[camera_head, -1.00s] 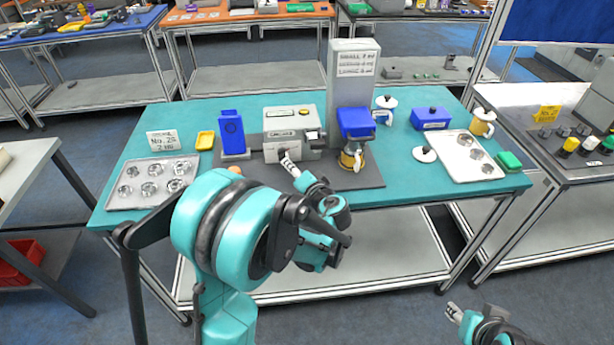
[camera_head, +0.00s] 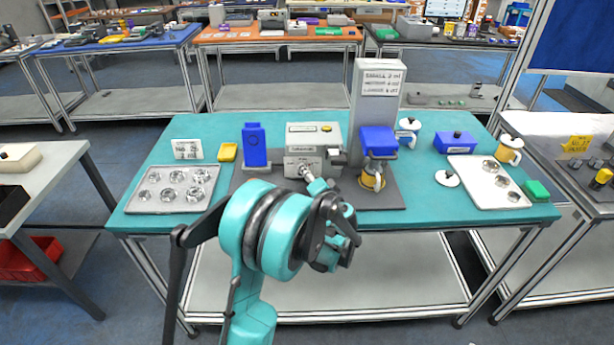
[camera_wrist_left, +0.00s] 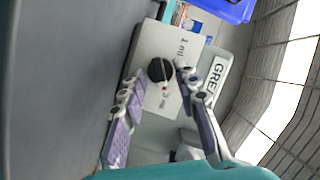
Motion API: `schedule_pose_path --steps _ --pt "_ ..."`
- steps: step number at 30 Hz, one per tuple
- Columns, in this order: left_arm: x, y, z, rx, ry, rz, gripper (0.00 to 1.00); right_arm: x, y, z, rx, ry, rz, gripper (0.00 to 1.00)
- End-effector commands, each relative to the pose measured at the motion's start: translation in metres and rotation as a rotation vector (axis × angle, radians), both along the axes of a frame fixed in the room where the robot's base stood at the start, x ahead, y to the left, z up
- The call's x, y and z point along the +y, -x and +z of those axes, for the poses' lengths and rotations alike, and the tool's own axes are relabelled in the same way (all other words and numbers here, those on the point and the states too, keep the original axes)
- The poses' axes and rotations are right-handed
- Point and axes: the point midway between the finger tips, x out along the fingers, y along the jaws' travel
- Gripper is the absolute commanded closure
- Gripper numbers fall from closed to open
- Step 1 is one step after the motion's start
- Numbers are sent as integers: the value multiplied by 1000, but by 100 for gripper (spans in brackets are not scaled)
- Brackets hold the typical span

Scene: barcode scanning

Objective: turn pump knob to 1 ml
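The pump is a grey box (camera_head: 301,163) on the dark mat of the teal table. Its round black knob (camera_wrist_left: 160,69) shows in the left wrist view, on a pale face with a "1 ml" mark and what looks like a "3 ml" mark. In the head view the knob is hidden behind my gripper. My left gripper (camera_wrist_left: 160,77) is open, one finger on each side of the knob, with gaps visible between fingertips and knob. In the head view my left gripper (camera_head: 311,180) points at the pump's front. The knob's pointing direction is not clear. My right gripper is out of view.
A tall grey column with a sign (camera_head: 381,82) stands right of the pump, with a blue-topped jar unit (camera_head: 378,141) before it. A blue stand (camera_head: 254,146) is to the left. Trays with round cups (camera_head: 147,204) (camera_head: 468,169) lie at both sides.

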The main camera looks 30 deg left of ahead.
Motion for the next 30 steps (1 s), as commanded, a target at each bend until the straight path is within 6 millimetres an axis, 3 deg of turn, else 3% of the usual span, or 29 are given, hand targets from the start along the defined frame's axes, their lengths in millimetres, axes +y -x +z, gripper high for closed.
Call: schedule_pose_path --steps 2,5,6,19,30 --pt "0 0 0 0 0 0 69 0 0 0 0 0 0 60" --pt "0 0 0 0 0 0 95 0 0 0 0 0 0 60" --pt "0 0 0 0 0 0 100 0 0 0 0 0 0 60" --pt "0 0 1 -20 34 -1 100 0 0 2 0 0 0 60" --pt "2 2 5 -151 248 0 100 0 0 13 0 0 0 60"
